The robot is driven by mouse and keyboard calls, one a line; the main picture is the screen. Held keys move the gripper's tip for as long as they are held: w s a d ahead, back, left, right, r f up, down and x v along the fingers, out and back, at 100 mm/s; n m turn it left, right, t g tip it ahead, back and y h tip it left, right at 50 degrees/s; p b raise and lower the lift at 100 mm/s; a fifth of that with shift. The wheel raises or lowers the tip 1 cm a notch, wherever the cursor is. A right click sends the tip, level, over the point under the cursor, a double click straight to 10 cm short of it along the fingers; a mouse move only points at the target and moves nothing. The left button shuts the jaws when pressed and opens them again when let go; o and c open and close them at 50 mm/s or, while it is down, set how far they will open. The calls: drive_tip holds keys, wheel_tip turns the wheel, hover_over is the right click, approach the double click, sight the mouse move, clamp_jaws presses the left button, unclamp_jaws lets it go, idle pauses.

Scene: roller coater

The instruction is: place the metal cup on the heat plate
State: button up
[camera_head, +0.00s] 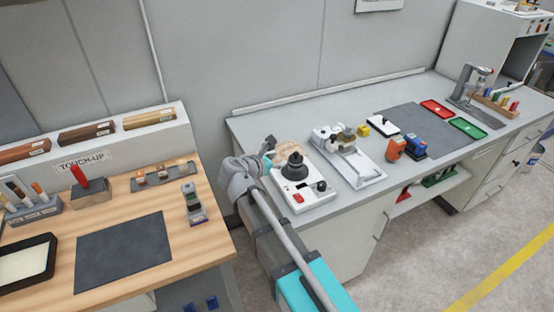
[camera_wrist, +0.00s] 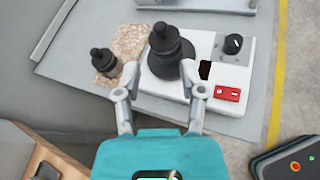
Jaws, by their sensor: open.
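The heat plate is a white unit (camera_head: 305,193) with a dark knob and a red switch, on the grey bench; it also shows in the wrist view (camera_wrist: 222,77). A dark stepped round piece, which looks like the metal cup (camera_wrist: 169,42), stands upright on its round black plate (camera_wrist: 165,66); it also shows in the head view (camera_head: 294,164). A smaller dark stepped piece (camera_wrist: 103,62) stands on a speckled tan mat (camera_wrist: 128,45) beside the unit. My gripper (camera_wrist: 160,93) is open and empty, its fingers spread on the near side of the cup.
A grey metal device (camera_head: 352,157) stands right of the heat plate. A wooden table (camera_head: 205,239) stands at left.

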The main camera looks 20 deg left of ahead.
drive_tip(key=shift+d, duration=0.1)
drive_tip(key=w+d+f+m+g, duration=0.1)
drive_tip(key=d+f+m+g, duration=0.3)
drive_tip(key=d, duration=0.5)
drive_tip(key=w+d+f+m+g+h, duration=0.1)
drive_tip(key=d+m, duration=0.5)
drive_tip(key=d, duration=0.3)
drive_tip(key=w+d+f+m+g, duration=0.1)
drive_tip(key=d+f+m+g, duration=0.3)
drive_tip(key=d, duration=0.5)
drive_tip(key=s+d+f+m+g+y, duration=0.1)
drive_tip(key=s+d+m, duration=0.3)
drive_tip(key=d+m, duration=0.4)
drive_tip(key=s+d+f+m+g+y, duration=0.1)
drive_tip(key=s+d+m+g+y, duration=0.2)
drive_tip(key=s+d+m, duration=0.2)
drive_tip(key=d+m, duration=0.3)
drive_tip(key=d, duration=0.3)
drive_tip(key=shift+f+y, duration=0.3)
